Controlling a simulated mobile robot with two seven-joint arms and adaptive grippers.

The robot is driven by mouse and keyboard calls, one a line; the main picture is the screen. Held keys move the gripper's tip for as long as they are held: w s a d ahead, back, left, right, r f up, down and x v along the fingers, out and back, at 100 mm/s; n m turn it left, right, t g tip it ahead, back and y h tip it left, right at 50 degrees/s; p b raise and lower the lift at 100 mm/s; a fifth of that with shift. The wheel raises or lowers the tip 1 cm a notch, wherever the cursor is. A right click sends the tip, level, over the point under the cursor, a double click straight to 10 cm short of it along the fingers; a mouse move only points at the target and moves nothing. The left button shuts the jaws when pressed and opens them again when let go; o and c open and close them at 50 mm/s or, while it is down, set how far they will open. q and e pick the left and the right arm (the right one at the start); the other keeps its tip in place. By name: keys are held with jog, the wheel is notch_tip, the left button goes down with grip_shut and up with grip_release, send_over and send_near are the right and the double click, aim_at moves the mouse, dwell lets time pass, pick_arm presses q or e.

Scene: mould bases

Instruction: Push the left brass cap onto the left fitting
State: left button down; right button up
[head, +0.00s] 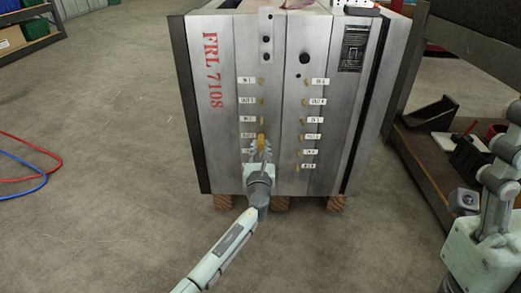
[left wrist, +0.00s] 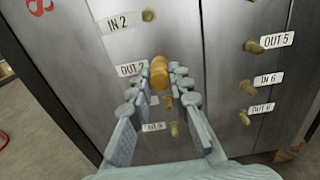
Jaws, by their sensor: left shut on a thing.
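The brass cap (left wrist: 158,74) is a golden-orange cylinder between the fingers of my left gripper (left wrist: 161,82), beside the label OUT 2. My left gripper (head: 260,147) is shut on the cap, which also shows in the head view (head: 261,138), in the left column of fittings. The cap is at or close to the steel face. The fitting behind it is hidden, so I cannot tell how far the cap sits on it.
The steel mould base (head: 225,110), marked FRL 7108, stands on wooden blocks (head: 281,203). Several brass fittings with white labels stick out near the gripper, including one by OUT 5 (left wrist: 253,46). A shelf (head: 425,160) stands close at right. Floor at left is open apart from hoses (head: 35,165).

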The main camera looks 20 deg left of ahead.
pick_arm(q)
jog(key=c, duration=0.9)
grip_release()
jog(key=shift+p+v, duration=0.55)
jog(key=shift+v, duration=0.45)
jog(key=p+v, duration=0.1)
jog(key=v, duration=0.4)
jog(key=shift+p, duration=0.35)
